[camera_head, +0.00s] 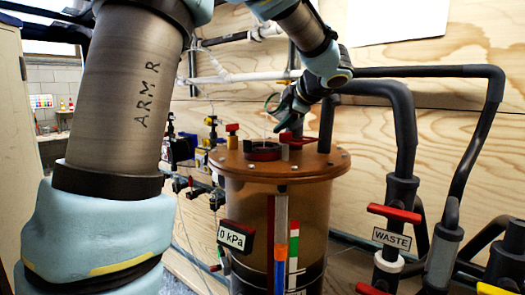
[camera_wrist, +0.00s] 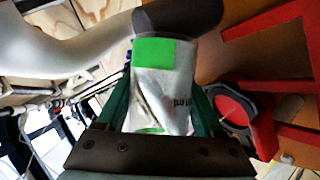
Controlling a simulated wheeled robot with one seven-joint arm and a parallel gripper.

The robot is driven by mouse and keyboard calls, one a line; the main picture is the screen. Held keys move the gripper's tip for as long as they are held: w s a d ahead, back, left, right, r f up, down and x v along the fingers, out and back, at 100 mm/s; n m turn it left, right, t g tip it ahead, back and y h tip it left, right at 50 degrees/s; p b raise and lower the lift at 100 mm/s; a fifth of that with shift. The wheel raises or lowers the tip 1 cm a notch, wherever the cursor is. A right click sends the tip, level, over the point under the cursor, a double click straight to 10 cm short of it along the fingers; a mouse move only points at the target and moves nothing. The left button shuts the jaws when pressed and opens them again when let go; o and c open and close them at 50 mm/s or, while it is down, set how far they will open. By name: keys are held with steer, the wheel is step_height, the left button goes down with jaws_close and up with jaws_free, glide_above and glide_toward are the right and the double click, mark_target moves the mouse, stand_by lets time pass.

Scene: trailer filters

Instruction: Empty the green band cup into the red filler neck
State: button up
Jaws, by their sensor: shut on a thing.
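The green band cup (camera_wrist: 168,95) fills the middle of the wrist view, pale with a bright green patch and partly worn dark print. My gripper (camera_wrist: 163,100) has its dark green fingers on both sides of the cup and is shut on it. In the head view my gripper (camera_head: 287,112) is above the tank lid, and a thin green curve of the cup (camera_head: 270,103) shows beside it. The red filler neck (camera_head: 263,150), a dark ring with red, sits on the lid just below; it also shows in the wrist view (camera_wrist: 234,108), right of the cup. The cup's contents and exact tilt are unclear.
The brown tank lid (camera_head: 225,160) carries bolts and a red-handled part (camera_head: 297,139) right of the neck. A thick black pipe (camera_head: 327,122) rises close to my gripper. A WASTE valve (camera_head: 391,239) stands at right, and small valves and hoses crowd the left.

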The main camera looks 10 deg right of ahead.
steer(key=shift+d+f+n+t+h+b, duration=0.1)
steer(key=shift+f+n+t+h+b, duration=0.6)
steer(key=shift+b, duration=3.7)
steer(key=shift+s+a+r+n+h+b, duration=0.15)
steer(key=shift+a+r+n+h+b, duration=0.2)
steer(key=shift+r+n+b, duration=0.45)
steer(key=shift+s+a+r+n+t+h+b, duration=0.15)
steer(key=shift+r+n+t+h+b, duration=0.3)
steer(key=shift+b, duration=0.8)
steer(key=shift+a+r+n+t+h+b, duration=0.15)
steer(key=shift+r+n+t+h+b, duration=0.25)
steer(key=shift+b, duration=0.8)
steer(key=shift+a+f+n+t+b, duration=0.15)
steer(key=shift+f+n+t+b, duration=0.15)
steer(key=shift+b, duration=1)
